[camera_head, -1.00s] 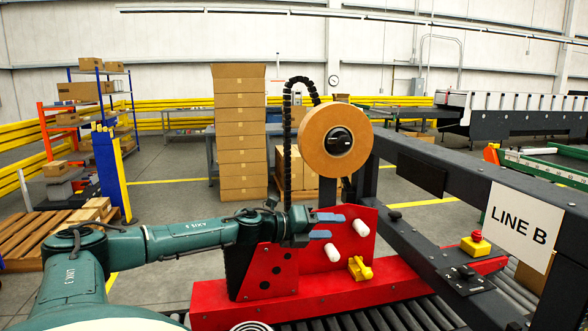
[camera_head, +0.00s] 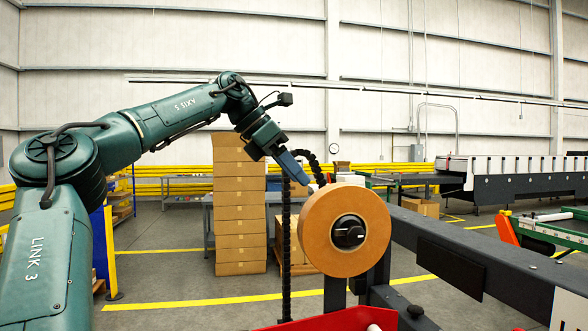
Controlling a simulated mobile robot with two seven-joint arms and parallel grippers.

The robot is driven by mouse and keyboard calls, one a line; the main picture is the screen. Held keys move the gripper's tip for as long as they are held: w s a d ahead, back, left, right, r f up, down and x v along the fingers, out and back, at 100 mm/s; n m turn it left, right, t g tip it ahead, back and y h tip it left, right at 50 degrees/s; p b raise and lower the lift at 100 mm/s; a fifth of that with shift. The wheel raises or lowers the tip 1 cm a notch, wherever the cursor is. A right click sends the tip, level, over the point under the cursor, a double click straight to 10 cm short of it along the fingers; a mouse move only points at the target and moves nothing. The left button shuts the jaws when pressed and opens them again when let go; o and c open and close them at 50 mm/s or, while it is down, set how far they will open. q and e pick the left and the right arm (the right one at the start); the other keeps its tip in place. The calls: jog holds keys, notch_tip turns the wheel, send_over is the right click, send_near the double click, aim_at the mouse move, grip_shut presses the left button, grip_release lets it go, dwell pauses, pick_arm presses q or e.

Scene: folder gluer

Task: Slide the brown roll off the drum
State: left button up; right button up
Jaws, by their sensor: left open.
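The brown roll (camera_head: 318,229) sits around the black-centred drum (camera_head: 348,233), facing me near the middle of the head view. My left gripper (camera_head: 293,168) is above and to the left of the roll, its blue fingers pointing down and to the right. It is open and holds nothing; a gap shows between its fingertips and the roll's upper edge. My right gripper is not in view.
A black cable chain (camera_head: 287,240) rises just left of the roll. A dark machine beam (camera_head: 480,255) runs right from the drum. Red machine parts (camera_head: 345,321) lie below. A tall stack of cartons (camera_head: 240,205) stands behind.

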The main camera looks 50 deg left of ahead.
aim_at(316, 196)
pick_arm(q)
jog(key=shift+w+x, duration=0.25)
jog(key=shift+x, duration=3.7)
jog(key=shift+w+d+f, duration=0.15)
jog(key=shift+w+f, duration=0.3)
jog(key=shift+f, duration=0.1)
grip_shut()
jog(key=shift+w+r, duration=0.1)
jog(key=shift+r, duration=0.15)
